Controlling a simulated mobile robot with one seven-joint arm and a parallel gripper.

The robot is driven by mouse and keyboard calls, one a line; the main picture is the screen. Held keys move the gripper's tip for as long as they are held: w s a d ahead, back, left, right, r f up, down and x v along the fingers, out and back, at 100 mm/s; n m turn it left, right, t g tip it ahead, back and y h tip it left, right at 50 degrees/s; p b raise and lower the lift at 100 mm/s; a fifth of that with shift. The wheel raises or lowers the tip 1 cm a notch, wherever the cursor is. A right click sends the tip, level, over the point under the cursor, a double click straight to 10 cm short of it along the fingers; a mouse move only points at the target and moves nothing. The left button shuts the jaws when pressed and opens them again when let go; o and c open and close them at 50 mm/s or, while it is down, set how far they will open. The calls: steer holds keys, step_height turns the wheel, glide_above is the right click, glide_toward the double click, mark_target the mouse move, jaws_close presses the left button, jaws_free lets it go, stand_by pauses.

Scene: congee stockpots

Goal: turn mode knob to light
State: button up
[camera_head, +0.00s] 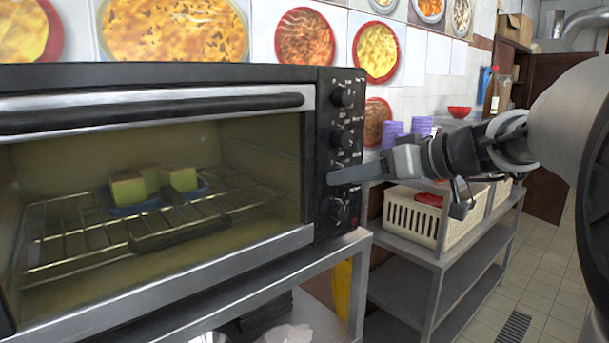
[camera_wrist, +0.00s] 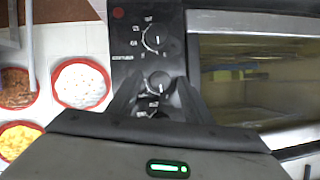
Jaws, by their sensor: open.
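A black toaster oven (camera_head: 160,74) has a vertical control panel on its right side with a column of black knobs. The top knob (camera_head: 343,96), the second knob (camera_head: 342,138) and the bottom knob (camera_head: 338,211) show in the head view. My gripper (camera_head: 332,178) reaches in from the right, its fingers at the panel between the second and bottom knobs, covering what is there. In the wrist view my open gripper (camera_wrist: 161,78) has its fingertips on either side of a knob (camera_wrist: 158,82). Contact cannot be told. Knob labels are too small to read.
The oven's glass door is closed; food pieces (camera_head: 155,185) sit on a rack inside. The oven stands on a metal table (camera_head: 275,285). To the right, a shelf holds a cream basket (camera_head: 412,218) and purple cups. Food pictures hang on the wall behind.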

steer(key=c, duration=1.1)
steer(key=shift+o, duration=0.2)
steer(key=shift+w, duration=0.1)
steer(key=m+y+b, duration=0.1)
steer(key=m+y, duration=0.1)
steer(key=m, duration=0.1)
steer(key=m+g+y+b, duration=0.1)
steer(key=m+y+b, duration=0.1)
steer(key=m, duration=0.2)
steer(key=shift+w+d+f, duration=0.1)
steer(key=shift+d+f, duration=0.05)
steer(key=shift+f, duration=0.05)
steer(key=shift+y, duration=0.3)
steer(key=o, duration=1.1)
steer(key=shift+c, duration=0.2)
